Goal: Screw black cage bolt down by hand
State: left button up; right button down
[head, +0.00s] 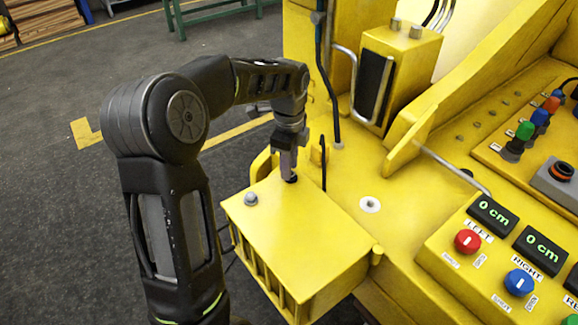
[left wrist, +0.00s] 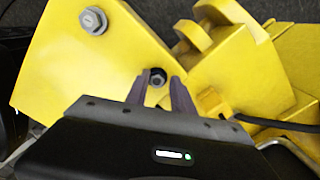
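The black cage bolt (left wrist: 156,77) sits in the top plate of the yellow cage (left wrist: 60,75), near the plate's edge. In the head view the bolt (head: 291,179) shows as a small dark head just under my left gripper (head: 288,168), which points down at it. In the left wrist view my left gripper (left wrist: 159,80) has its two fingers apart, one on each side of the bolt, with a small gap visible. How deep the bolt sits is hard to tell. My right gripper is not in view.
A grey bolt (head: 251,198) stands on the same cage plate (head: 305,235). A thin black cable (head: 323,160) rises close beside my gripper. A control panel with knobs and displays (head: 492,216) is at the right. The plate's front half is clear.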

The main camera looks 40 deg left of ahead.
pick_arm(q)
jog(key=shift+o, duration=1.4)
jog(key=shift+s+f, duration=0.1)
jog(key=shift+f, duration=0.05)
notch_tip(320, 180, up, 8)
jog(key=b, duration=0.1)
jog(key=shift+f, duration=0.1)
